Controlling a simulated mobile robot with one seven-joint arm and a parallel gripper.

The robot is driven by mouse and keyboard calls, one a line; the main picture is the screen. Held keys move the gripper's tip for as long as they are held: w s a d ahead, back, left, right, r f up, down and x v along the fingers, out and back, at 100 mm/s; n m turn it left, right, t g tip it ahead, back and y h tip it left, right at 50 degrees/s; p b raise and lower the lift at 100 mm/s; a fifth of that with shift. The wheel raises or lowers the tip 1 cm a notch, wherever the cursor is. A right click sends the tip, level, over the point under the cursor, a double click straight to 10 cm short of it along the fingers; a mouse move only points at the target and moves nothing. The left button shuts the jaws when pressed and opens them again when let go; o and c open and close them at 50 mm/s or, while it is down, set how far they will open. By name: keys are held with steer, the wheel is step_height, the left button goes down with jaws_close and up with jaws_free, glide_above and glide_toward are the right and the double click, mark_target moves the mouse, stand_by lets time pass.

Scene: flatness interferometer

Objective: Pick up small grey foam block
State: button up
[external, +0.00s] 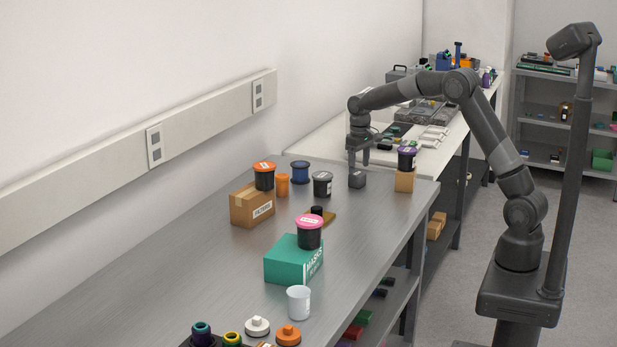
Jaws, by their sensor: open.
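The small grey foam block (357,179) sits on the grey metal bench top (372,222), near its far end. My gripper (358,163) points down right above the block, with its fingers open. The fingertips are close to the block's top; I cannot tell whether they touch it or reach around it. The block's front and sides show clearly, and nothing is held in the gripper.
A cardboard cube (404,181) with a purple-lidded jar (407,158) stands close on the right. A grey-lidded dark jar (323,185) stands on the left, with a blue spool-like piece (300,172) behind it. The bench in front of the block is clear.

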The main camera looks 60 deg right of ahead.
mark_target(358, 173)
step_height(358, 173, down, 6)
steer(key=shift+w, duration=0.1)
stand_by(0.4)
steer(key=c, duration=1.1)
